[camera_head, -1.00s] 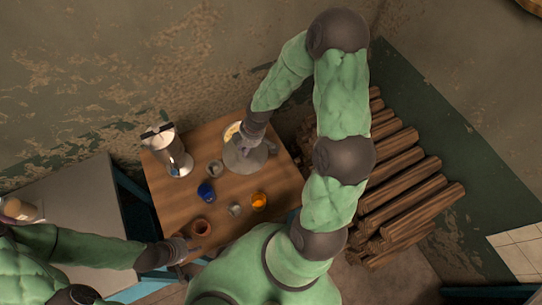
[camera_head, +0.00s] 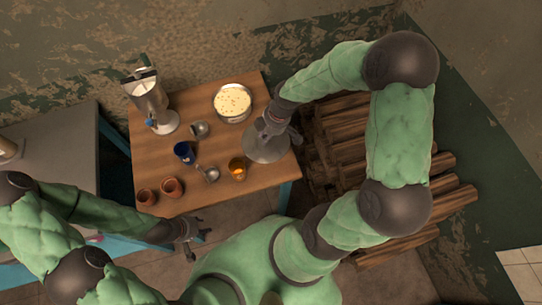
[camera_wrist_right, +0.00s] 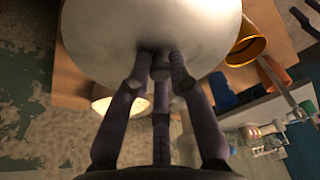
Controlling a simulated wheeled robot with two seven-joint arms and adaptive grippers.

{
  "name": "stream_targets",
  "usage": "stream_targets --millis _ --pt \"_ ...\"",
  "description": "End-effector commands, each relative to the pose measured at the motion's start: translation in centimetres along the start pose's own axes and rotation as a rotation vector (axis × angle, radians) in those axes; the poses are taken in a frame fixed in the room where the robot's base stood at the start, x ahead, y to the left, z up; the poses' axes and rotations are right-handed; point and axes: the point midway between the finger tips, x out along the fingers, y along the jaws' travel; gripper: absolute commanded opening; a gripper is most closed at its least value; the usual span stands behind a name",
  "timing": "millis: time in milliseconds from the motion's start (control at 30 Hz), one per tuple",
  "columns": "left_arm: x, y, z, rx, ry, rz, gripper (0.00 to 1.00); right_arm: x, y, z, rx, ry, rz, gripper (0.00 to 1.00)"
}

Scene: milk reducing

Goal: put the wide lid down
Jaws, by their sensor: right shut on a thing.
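The wide lid (camera_head: 262,150) is a round grey metal disc over the right front part of the wooden table. My right gripper (camera_head: 275,123) is shut on its knob; the wrist view shows the fingers (camera_wrist_right: 160,72) around the knob under the broad pale lid (camera_wrist_right: 150,30). I cannot tell whether the lid touches the table. The wide pan (camera_head: 233,103) stands uncovered behind it, with pale speckled contents. My left gripper (camera_head: 197,238) is empty, its fingers apart, off the table's front edge.
Stacked logs (camera_head: 345,125) lie right of the table.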

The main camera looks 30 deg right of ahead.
Motion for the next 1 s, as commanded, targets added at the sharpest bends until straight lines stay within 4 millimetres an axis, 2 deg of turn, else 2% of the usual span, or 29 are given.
stream_targets --millis 300,567,800,1000 --pt "1.1 -0.4 -0.1 0.000 0.001 0.000 0.40 5.0 -0.1 1.4 0.001 -0.001 -0.003 0.00" --pt "1.4 -0.5 -0.1 0.000 0.000 0.000 0.40 6.7 0.0 1.9 0.000 -0.001 -0.002 0.00" --pt "2.0 -0.7 -0.1 0.000 0.000 0.000 0.40 9.5 0.0 2.7 0.000 -0.001 -0.002 0.00" --pt "1.9 -0.7 -0.1 0.000 0.000 0.000 0.40 9.4 0.0 2.7 0.000 0.000 -0.001 0.00"
